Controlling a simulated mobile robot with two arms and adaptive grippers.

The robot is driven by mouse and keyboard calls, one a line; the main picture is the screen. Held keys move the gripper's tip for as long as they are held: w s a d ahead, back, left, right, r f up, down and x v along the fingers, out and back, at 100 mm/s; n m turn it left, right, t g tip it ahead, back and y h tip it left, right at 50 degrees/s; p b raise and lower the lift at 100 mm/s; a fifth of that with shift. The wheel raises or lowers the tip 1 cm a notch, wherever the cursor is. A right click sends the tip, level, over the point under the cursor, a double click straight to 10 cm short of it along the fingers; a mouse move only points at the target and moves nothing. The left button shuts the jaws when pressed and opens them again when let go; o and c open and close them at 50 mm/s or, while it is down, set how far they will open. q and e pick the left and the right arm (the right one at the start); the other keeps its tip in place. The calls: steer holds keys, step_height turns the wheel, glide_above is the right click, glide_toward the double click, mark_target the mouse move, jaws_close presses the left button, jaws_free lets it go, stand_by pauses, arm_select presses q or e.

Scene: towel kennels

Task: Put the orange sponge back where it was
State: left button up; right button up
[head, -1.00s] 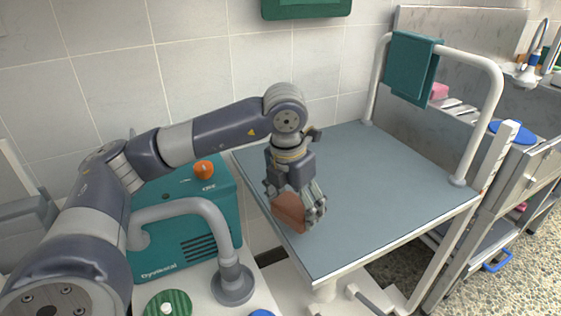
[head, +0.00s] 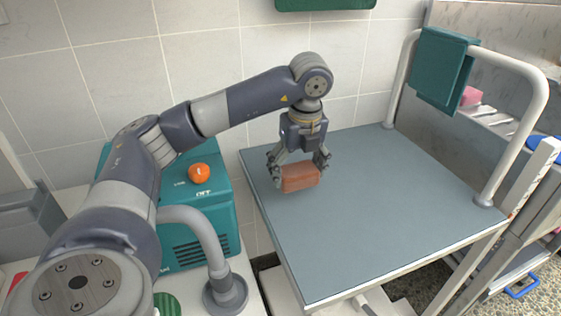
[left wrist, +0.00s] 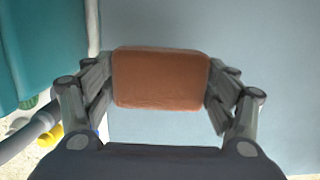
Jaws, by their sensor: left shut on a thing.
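The orange sponge (head: 301,177) is a brownish-orange block. My left gripper (head: 300,170) is shut on it, with one finger at each end, over the left part of the blue-grey table top (head: 375,215). The left wrist view shows the sponge (left wrist: 160,78) squarely between the two fingers, with the table surface behind it. I cannot tell whether its underside touches the table or is a little above it. My right gripper is not in view.
A teal machine (head: 222,200) with an orange knob (head: 199,173) stands left of the table. A white rail (head: 535,95) with a teal towel (head: 443,68) hung on it runs along the table's right side. The table's middle and right are clear.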

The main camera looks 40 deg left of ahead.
arm_select(q)
steer(key=w+a, duration=0.1)
steer(key=a, duration=0.2)
steer(key=w+a, duration=0.2)
steer(key=a, duration=0.1)
steer(key=w+a+f, duration=0.1)
steer(key=a, duration=0.3)
steer(key=shift+w, duration=0.35)
steer(key=shift+f+b, duration=0.35)
steer(key=shift+f, duration=1.5)
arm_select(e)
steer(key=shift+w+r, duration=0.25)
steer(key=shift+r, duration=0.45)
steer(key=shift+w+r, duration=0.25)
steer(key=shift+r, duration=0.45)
arm_select(q)
steer(key=shift+f, duration=0.1)
steer(key=o, duration=1)
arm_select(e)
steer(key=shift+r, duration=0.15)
